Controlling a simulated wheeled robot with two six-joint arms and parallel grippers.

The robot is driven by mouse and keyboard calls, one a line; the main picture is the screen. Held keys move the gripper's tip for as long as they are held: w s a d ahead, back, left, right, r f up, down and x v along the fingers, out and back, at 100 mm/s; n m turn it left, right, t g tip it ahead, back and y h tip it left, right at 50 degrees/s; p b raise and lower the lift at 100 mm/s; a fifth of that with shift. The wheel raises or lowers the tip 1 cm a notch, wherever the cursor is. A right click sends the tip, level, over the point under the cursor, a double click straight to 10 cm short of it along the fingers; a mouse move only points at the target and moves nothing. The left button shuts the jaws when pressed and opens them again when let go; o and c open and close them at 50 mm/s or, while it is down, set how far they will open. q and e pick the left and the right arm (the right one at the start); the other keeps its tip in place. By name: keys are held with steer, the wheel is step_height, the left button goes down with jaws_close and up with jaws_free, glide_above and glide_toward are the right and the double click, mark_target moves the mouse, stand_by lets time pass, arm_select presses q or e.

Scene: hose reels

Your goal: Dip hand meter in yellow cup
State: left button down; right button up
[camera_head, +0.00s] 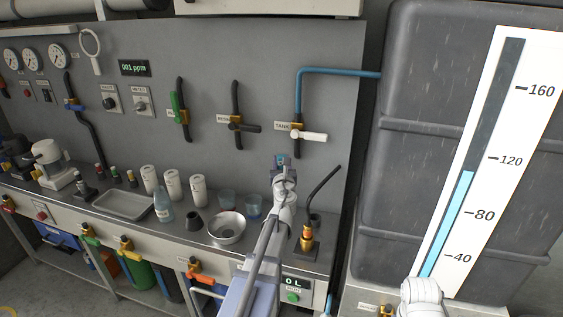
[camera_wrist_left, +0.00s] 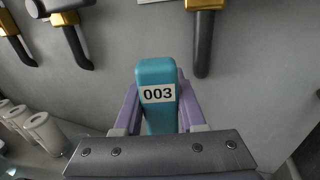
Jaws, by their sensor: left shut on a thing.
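In the head view the meter (camera_head: 281,160) is small and held up in front of the grey wall panel, above the bench. My left gripper (camera_head: 283,172) shows there at the end of the raised arm. I make out no yellow cup; two bluish clear cups, one (camera_head: 227,198) and another (camera_head: 253,206), stand on the bench just left of my arm. My right gripper is not in view.
A metal bowl (camera_head: 227,228), a clear bottle (camera_head: 163,206), a dark cone-shaped piece (camera_head: 194,221), white canisters (camera_head: 172,185) and a shallow tray (camera_head: 124,205) crowd the bench. A brass fitting with a black spout (camera_head: 307,238) stands right of my arm. A large grey tank (camera_head: 430,80) is at right.

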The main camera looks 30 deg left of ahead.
arm_select(q)
steer(key=shift+f, duration=0.15)
steer(key=shift+f+b, duration=5.5)
steer(key=shift+b, duration=0.1)
steer(key=shift+r, duration=0.1)
step_height(320, 180, up, 10)
steer(key=p, duration=1)
steer(key=shift+s, duration=0.1)
